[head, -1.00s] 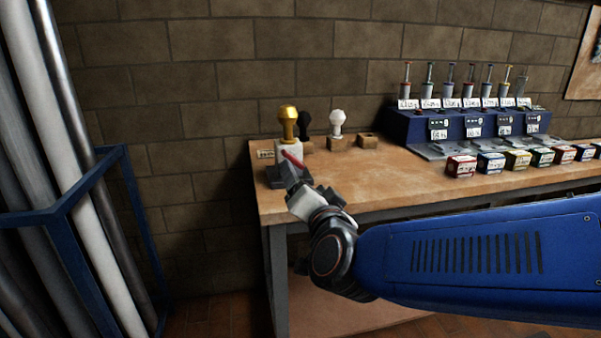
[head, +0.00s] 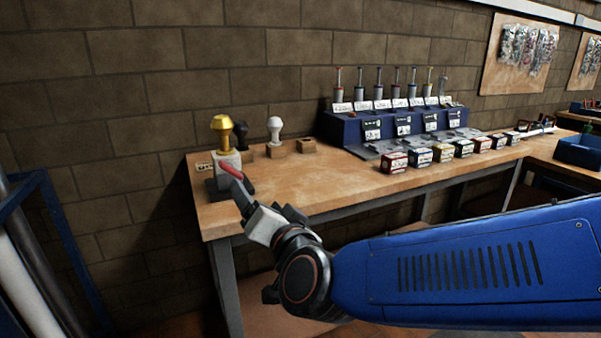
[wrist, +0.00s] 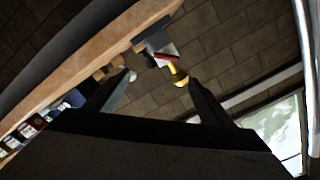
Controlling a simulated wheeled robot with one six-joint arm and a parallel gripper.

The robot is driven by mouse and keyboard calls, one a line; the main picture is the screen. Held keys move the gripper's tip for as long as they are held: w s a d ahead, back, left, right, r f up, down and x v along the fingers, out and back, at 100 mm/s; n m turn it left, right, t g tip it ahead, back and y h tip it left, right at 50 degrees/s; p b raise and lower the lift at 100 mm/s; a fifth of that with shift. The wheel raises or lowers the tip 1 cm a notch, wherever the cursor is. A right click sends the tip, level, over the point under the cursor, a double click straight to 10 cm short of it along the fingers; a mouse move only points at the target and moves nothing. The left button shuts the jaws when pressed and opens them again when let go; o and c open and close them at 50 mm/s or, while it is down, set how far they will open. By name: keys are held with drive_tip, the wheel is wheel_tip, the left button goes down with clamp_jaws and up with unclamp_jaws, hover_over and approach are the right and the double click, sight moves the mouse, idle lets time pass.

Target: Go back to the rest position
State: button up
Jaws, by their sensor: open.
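My gripper (head: 243,198) is in front of the left end of the workbench (head: 330,190), a little off its front edge in the head view. In the wrist view its two dark fingers (wrist: 150,88) stand apart with nothing between them close by. Beyond them, in the wrist view, a gold-topped stamp-like tool (wrist: 179,74) and a red handle (wrist: 165,56) show farther off. In the head view the gold knob (head: 222,132) rises over a white block, and the red handle (head: 232,172) partly lines up with my fingertips; contact cannot be told there.
A black knob (head: 240,131) and a white knob (head: 275,129) stand behind on wooden blocks. A blue rack (head: 400,125) and several small boxes (head: 394,163) fill the bench's right part. A blue frame with pipes (head: 25,230) stands at left. The bench middle is clear.

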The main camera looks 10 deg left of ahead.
drive_tip(key=d+f+n+g+h, duration=0.2)
drive_tip(key=d+f+g, duration=0.15)
drive_tip(key=d, duration=0.75)
drive_tip(key=d+f+n+g+h, duration=0.15)
drive_tip(key=d+f, duration=0.25)
drive_tip(key=d, duration=0.7)
drive_tip(key=s+d+f+m+g+h, duration=0.1)
drive_tip(key=s+d+f, duration=0.4)
drive_tip(key=d, duration=0.6)
drive_tip(key=s+d+f+m+g+h, duration=0.1)
drive_tip(key=s+d+f+g+h, duration=0.3)
drive_tip(key=s+d, duration=0.6)
drive_tip(key=shift+d+f+h, duration=0.45)
drive_tip(key=shift+f+h, duration=0.05)
drive_tip(key=shift+h, duration=0.05)
drive_tip(key=shift+w, duration=0.1)
